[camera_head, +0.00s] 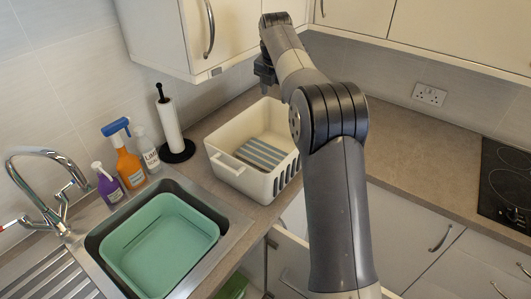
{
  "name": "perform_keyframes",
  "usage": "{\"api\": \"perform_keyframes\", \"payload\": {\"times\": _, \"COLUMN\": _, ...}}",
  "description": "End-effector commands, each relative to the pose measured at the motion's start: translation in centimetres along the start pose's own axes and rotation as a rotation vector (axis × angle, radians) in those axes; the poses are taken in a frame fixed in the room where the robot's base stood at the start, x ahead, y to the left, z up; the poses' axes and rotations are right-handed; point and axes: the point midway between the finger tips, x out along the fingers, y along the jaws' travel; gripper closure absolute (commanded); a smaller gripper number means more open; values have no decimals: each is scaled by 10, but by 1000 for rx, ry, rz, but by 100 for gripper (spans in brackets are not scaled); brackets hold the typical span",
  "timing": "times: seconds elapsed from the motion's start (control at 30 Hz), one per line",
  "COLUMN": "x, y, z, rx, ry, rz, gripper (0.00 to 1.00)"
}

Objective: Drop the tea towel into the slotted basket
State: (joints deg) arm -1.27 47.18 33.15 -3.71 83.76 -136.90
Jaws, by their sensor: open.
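The slotted basket (281,180) is a cream, open-topped box with upright slots in its side, standing on the counter in the corner beside the sink. The tea towel (263,155), with blue and cream stripes, lies low inside it. Its right part is near the basket wall and my arm. My gripper (265,84) is small and dark, above the back of the basket and apart from the towel. It is open, with nothing seen in it. My arm hides part of the basket's right side.
A sink with a green tub (160,243), a tap (48,200), spray bottles (128,160) and a paper towel roll (170,128) stand to the left. Wall cabinets (190,35) hang close to my gripper. The counter (400,140) at right is clear up to the hob (508,185). A drawer below seems open.

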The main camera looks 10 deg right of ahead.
Motion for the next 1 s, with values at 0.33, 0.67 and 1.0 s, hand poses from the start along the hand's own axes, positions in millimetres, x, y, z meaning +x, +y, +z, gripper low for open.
{"api": "perform_keyframes", "payload": {"times": 0.33, "x": -39, "y": 0, "z": 0, "rx": 0, "ry": 0, "rz": 0, "gripper": 46}}
{"api": "perform_keyframes", "payload": {"times": 0.67, "x": -36, "y": 0, "z": 0, "rx": 0, "ry": 1, "rz": -1, "gripper": 46}}
{"api": "perform_keyframes", "payload": {"times": 1.0, "x": 17, "y": 0, "z": 0, "rx": 0, "ry": 4, "rz": -4, "gripper": 46}}
